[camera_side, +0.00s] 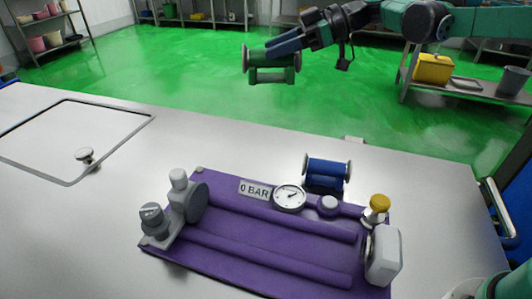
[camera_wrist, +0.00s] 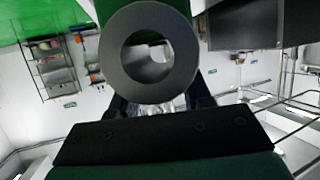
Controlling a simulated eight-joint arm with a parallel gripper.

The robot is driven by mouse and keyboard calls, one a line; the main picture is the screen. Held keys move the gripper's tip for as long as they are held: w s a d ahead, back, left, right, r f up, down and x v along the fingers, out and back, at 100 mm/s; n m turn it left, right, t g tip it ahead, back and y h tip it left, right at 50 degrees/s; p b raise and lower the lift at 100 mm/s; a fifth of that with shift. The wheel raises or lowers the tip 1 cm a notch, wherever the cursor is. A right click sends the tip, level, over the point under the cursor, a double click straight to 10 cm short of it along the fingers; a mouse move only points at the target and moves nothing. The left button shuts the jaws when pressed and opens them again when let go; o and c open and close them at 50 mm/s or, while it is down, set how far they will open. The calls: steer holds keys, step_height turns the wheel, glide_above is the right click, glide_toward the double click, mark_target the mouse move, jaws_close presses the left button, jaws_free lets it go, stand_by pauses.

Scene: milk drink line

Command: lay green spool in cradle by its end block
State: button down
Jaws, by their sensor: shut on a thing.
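The green spool (camera_side: 270,76) is in the air above the far side of the table in the side view, well above the cradle. My gripper (camera_side: 282,52) is shut on it. In the wrist view, a dark grey flange ring (camera_wrist: 118,50) of the spool faces the camera and hides most of its body; the fingertips are hard to make out there. The purple cradle (camera_side: 262,283) lies on the table with two long rails. A grey end block (camera_side: 187,203) stands at its left end and a pale block (camera_side: 384,256) at its right end. The space between the rails is empty.
A blue spool (camera_side: 328,172) stands just behind the cradle's right part. A gauge (camera_side: 289,197), a "0 BAR" plate (camera_side: 255,190) and a yellow-topped valve (camera_side: 378,206) line the cradle's back and right. A framed panel with a knob (camera_side: 85,155) is at left. The middle-left table is clear.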

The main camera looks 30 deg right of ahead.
steer(key=s+d+r+m+t+h, duration=0.3)
steer(key=s+d+m+t+h, duration=0.4)
steer(key=d+m+h, duration=0.15)
steer(key=n+g+y, duration=1)
steer(key=n+g, duration=0.3)
steer(key=n, duration=0.1)
glide_above(160, 286)
steer(key=s+d, duration=0.1)
steer(key=s, duration=0.2)
step_height(160, 286, down, 4)
steer(key=shift+s+f, duration=0.15)
steer(key=shift+f, duration=9.7)
steer(key=shift+f, duration=0.15)
